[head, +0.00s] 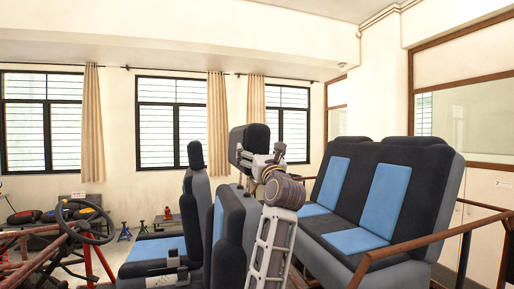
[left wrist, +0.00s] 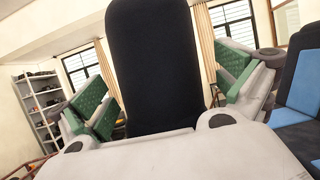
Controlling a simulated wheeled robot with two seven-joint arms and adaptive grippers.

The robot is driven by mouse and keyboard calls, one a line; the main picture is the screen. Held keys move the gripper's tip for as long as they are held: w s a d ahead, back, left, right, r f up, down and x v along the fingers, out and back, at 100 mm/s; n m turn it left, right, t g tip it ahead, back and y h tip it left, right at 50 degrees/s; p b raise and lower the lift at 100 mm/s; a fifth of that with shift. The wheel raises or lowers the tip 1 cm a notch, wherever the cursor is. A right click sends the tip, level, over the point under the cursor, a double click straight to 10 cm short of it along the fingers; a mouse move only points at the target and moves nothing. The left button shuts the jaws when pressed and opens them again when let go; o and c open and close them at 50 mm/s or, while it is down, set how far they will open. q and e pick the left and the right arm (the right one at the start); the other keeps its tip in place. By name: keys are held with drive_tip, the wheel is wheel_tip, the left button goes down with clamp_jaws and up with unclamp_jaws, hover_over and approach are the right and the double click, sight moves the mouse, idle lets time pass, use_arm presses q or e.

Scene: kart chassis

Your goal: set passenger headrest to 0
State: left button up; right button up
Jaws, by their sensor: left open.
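The passenger headrest (head: 250,137) is a dark padded block with a grey side. In the head view it stands raised above the passenger seat back (head: 234,215), with a gap below it. My left gripper (head: 260,158) is open at the headrest, partly overlapping it. In the left wrist view the dark headrest (left wrist: 155,65) stands upright between the green-padded fingers of the left gripper (left wrist: 168,85), one on each side. I cannot tell whether either pad touches it. My left arm hides part of the passenger seat. My right gripper is not in view.
The driver seat (head: 155,250) with its own headrest (head: 195,154) stands to the left. A blue-and-black rear bench (head: 380,200) is at the right, beside a brown rail (head: 420,237). A steering wheel (head: 85,222) and red frame are at far left.

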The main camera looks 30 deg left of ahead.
use_arm(q)
drive_tip(key=shift+w+a+r, duration=0.2)
drive_tip(key=shift+w+a, duration=0.1)
drive_tip(key=shift+a, duration=0.1)
drive_tip(key=shift+c, duration=0.3)
drive_tip(key=c, duration=1.4)
drive_tip(key=shift+o, duration=0.2)
drive_tip(key=shift+s+a+f+b, duration=0.15)
drive_tip(key=shift+f+b, duration=0.95)
drive_tip(key=shift+f, duration=0.8)
drive_tip(key=shift+s+f+b, duration=0.15)
drive_tip(key=shift+f+b, duration=0.95)
drive_tip(key=shift+f, duration=0.75)
drive_tip(key=o, duration=1.4)
drive_tip(key=shift+w, duration=0.15)
